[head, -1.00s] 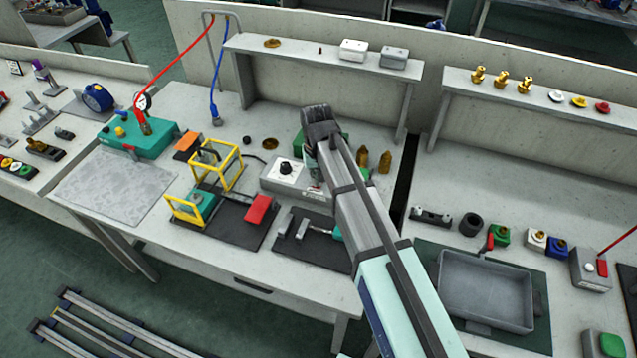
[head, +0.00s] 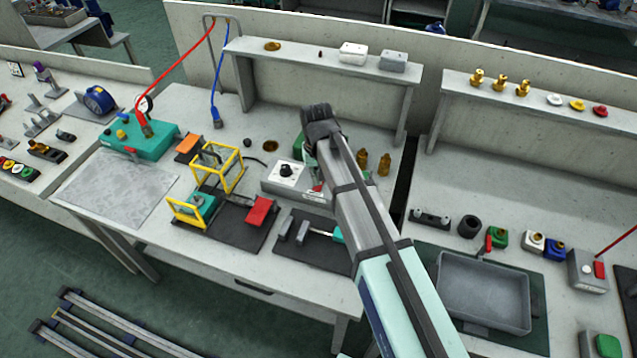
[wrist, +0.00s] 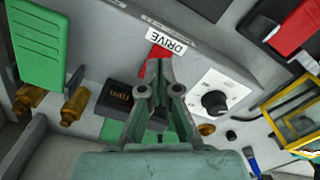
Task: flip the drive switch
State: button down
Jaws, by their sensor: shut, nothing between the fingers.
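The drive switch is a red lever (wrist: 153,68) below a white label reading DRIVE (wrist: 168,40) on a grey control box (wrist: 205,65). In the head view the box (head: 270,187) stands mid-bench, with the red lever (head: 318,187) near its right end, partly covered by my arm. My gripper (wrist: 159,72) is shut and empty, its tips right at the red lever in the wrist view. They overlap the lever there, hiding part of it; I cannot tell whether they touch. In the head view my arm hides the fingers.
A black knob (wrist: 214,103) sits on the box's white dial plate. Brass fittings (head: 362,160) stand right of my wrist. A yellow frame (head: 217,168) and a red block (head: 261,210) lie to the left. A dark mat with a hammer-like tool (head: 303,232) lies in front.

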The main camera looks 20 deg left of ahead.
aim_at(317, 188)
jog(key=shift+r+p, duration=1.3)
jog(key=shift+r, duration=1.1)
jog(key=shift+w, duration=0.1)
